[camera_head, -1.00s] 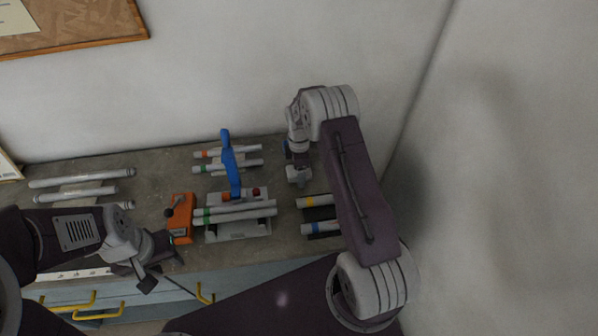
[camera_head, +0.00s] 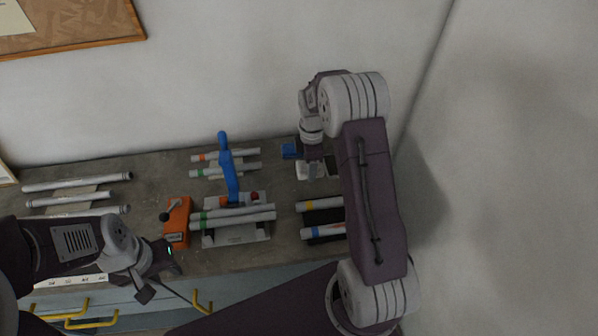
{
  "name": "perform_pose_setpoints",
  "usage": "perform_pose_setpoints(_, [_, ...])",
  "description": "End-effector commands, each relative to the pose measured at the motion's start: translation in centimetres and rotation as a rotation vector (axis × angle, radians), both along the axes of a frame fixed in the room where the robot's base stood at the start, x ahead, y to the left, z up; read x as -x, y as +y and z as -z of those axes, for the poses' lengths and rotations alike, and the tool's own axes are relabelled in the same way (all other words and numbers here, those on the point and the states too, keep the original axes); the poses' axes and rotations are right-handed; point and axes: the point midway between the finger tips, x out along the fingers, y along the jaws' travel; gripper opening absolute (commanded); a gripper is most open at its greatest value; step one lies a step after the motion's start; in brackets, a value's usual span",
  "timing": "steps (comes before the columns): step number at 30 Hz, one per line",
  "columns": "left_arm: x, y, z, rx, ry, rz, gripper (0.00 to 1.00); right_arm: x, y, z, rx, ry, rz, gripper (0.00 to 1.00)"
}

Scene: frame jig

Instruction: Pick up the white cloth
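A small white patch (camera_head: 309,171) lies at the back right of the bench, just below my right wrist. It may be the white cloth, but it is too small and too covered to be sure. My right gripper (camera_head: 316,158) points down over the bench there, directly at this patch. Its fingers are mostly hidden by my wrist, so I cannot tell whether they are open or hold anything. My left gripper (camera_head: 160,280) is at the front left, above the bench's front edge. Its two fingers stand apart with nothing between them.
A blue block (camera_head: 290,151) sits beside the white patch. A grey jig (camera_head: 240,236) with a blue lever (camera_head: 229,170) holds white tubes mid-bench. An orange device (camera_head: 177,222) stands left of it. More tubes (camera_head: 80,184) lie at left. Yellow drawer handles (camera_head: 62,307) stick out in front.

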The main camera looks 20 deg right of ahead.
Motion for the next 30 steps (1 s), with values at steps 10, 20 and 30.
perform_pose_setpoints(10, [0.0, 0.0, 1.5, 0.000, 0.000, 0.000, 0.36, 4.8, -3.6, -3.5, 0.000, -0.001, 0.002, 0.15])
perform_pose_setpoints(20, [0.0, 0.0, 1.7, 0.000, 0.000, 0.000, 0.36, 5.9, -4.4, -4.4, 0.000, 0.001, 0.000, 0.15])
perform_pose_setpoints(30, [0.0, 0.0, 1.6, 0.000, 0.000, 0.000, 0.36, 5.9, -4.3, -4.4, 0.000, 0.001, -0.001, 0.21])
